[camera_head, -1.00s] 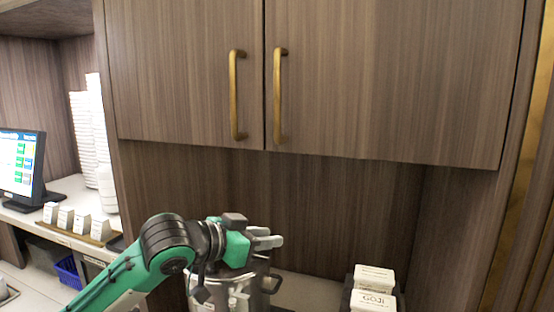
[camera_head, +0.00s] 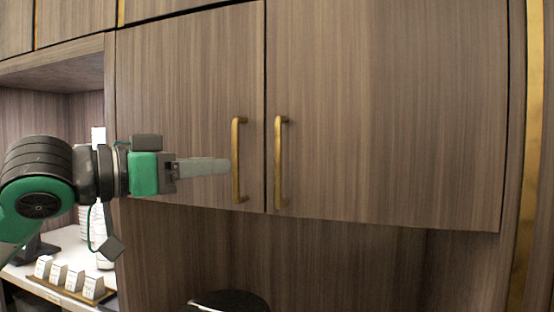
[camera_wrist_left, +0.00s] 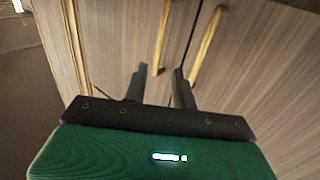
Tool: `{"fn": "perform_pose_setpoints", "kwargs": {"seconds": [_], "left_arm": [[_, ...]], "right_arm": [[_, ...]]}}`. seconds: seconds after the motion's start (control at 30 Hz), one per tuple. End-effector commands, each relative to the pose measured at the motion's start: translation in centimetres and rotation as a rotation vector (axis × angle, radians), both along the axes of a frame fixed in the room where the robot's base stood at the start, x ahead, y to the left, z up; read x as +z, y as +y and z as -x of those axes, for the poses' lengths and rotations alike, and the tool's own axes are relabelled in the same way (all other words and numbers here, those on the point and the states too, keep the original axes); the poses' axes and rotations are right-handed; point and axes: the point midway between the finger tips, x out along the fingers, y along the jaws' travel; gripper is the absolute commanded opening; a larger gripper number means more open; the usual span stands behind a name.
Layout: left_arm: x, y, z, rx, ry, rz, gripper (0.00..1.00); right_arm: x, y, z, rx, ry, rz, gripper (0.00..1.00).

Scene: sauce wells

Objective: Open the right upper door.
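The right upper door (camera_head: 390,110) is a shut brown wood-grain panel with a vertical brass handle (camera_head: 281,162) near its left edge. The left upper door (camera_head: 185,85) is shut beside it, with a matching handle (camera_head: 238,160). My left gripper (camera_head: 222,167) reaches in from the left at handle height, its tips just left of the left door's handle. In the left wrist view its fingers (camera_wrist_left: 161,78) are apart with nothing between them. There both handles show beyond the fingertips, the right door's handle (camera_wrist_left: 207,46) further right. My right gripper is not in view.
A dark rounded lid (camera_head: 230,301) shows below the doors. Small white boxes (camera_head: 68,277) stand on a counter at the lower left. A brass strip (camera_head: 532,150) runs down the right side. The space in front of the right door is clear.

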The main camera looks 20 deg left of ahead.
Motion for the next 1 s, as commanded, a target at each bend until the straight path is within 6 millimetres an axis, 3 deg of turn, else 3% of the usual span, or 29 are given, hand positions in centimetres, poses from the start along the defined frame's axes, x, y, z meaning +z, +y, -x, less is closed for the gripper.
{"fn": "perform_pose_setpoints", "kwargs": {"seconds": [0.3,0.6,1.0], "left_arm": [[0.5,-3.9,-5.2,-0.005,0.004,0.000,0.27],[0.3,-6.7,-9.4,-0.001,0.003,0.000,0.27],[0.0,-7.5,-10.5,0.000,0.000,0.000,0.27]], "right_arm": [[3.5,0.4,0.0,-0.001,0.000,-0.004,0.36],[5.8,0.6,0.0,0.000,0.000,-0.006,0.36],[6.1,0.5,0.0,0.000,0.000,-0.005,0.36]]}}
